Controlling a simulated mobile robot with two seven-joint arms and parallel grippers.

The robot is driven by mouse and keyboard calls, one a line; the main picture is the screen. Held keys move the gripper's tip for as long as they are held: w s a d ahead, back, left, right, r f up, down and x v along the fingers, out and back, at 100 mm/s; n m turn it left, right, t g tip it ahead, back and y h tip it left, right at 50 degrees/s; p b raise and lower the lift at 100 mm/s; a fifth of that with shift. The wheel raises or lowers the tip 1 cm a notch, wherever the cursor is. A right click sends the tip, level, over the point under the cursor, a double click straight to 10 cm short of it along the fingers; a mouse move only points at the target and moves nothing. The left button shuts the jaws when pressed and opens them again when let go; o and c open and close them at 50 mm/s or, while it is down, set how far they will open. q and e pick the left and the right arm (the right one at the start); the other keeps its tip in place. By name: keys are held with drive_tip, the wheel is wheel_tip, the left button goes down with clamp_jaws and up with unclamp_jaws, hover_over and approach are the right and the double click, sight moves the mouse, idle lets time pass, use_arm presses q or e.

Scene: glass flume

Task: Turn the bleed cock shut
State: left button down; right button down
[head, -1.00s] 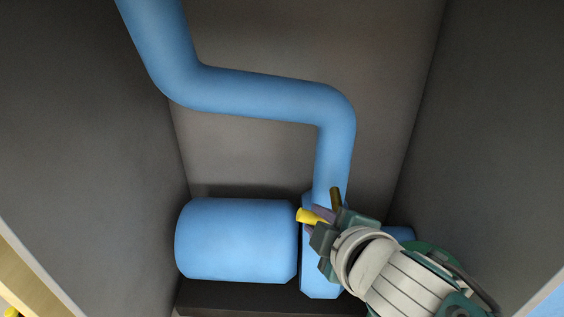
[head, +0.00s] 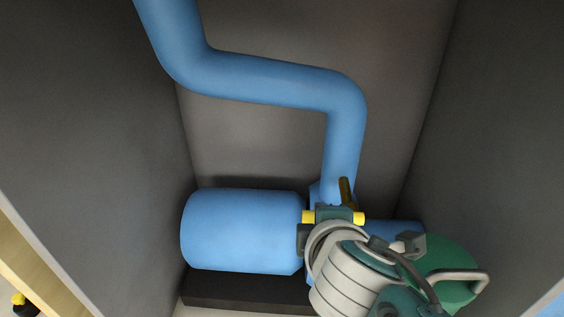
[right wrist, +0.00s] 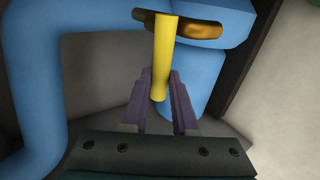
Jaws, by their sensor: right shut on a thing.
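The bleed cock has a yellow lever (head: 358,218), and a brass-brown part (head: 345,189) stands up behind it by the blue pipe. In the right wrist view the yellow lever (right wrist: 163,50) runs down between the purple fingers, and the brass-brown part (right wrist: 190,25) lies across its upper end. My right gripper (head: 333,213) is shut on the lever, whose yellow ends show on both sides of the jaws in the head view. The gripper also shows in the right wrist view (right wrist: 161,82). My gripper and arm hide the lever's middle. My left gripper is not in view.
A blue cylinder (head: 243,231) lies left of the lever on a dark base (head: 240,289). A bent blue pipe (head: 270,82) rises behind it. Grey walls (head: 90,130) close in on the left, back and right (head: 480,140).

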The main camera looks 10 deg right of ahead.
drive_tip(key=c, duration=1)
unclamp_jaws()
drive_tip(key=shift+s, duration=0.1)
drive_tip(key=p+v, duration=0.6)
drive_tip(key=v, duration=0.3)
drive_tip(key=shift+s+a+r, duration=0.1)
drive_tip(key=shift+s+r, duration=0.15)
drive_tip(key=shift+s, duration=0.05)
